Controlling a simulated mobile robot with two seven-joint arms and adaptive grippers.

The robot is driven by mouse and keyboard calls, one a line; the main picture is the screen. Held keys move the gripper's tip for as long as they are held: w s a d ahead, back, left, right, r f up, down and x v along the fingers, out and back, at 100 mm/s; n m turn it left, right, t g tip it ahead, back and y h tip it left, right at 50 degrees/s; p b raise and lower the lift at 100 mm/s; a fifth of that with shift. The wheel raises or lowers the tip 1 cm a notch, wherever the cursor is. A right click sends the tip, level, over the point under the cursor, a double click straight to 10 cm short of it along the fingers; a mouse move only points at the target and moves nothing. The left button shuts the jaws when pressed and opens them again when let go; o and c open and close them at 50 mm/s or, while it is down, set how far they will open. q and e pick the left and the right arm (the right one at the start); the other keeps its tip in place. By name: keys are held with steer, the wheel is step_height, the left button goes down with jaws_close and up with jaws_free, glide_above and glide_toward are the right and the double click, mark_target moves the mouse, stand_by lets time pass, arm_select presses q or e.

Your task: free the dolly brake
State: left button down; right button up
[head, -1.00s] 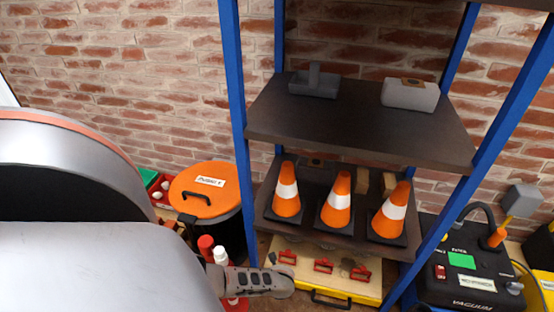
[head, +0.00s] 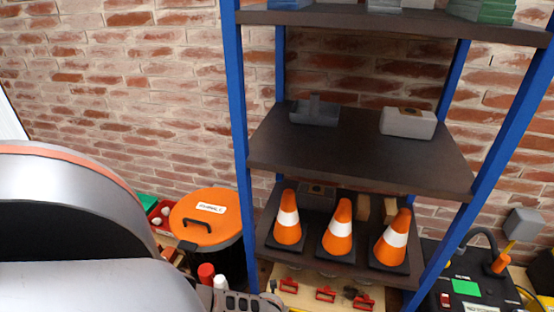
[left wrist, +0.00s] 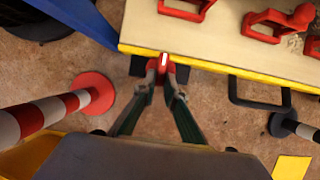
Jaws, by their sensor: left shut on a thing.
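The dolly (head: 335,280) is a pale board on the floor under the rack, with several red clamps on top. In the left wrist view its yellow edge (left wrist: 215,68) and black loop handle (left wrist: 258,100) show. The brake lever (left wrist: 163,66), small and red with a white mark, sticks out at that edge. My left gripper (left wrist: 158,84) is shut on the brake lever, its two fingers closing from either side. The exact contact is partly hidden. In the head view only part of my left arm shows at the bottom edge. My right gripper is not in view.
A blue-posted rack (head: 360,160) stands above the dolly, with cones (head: 337,232) on its low shelf. An orange-lidded drum (head: 208,215) is left, a black vacuum (head: 470,285) right. A red-and-white post (left wrist: 50,110) stands near the gripper in the left wrist view.

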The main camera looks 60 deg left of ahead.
arm_select(q)
steer(key=c, duration=2.4)
jaws_free()
steer(key=shift+o, duration=0.2)
steer(key=v, duration=1.2)
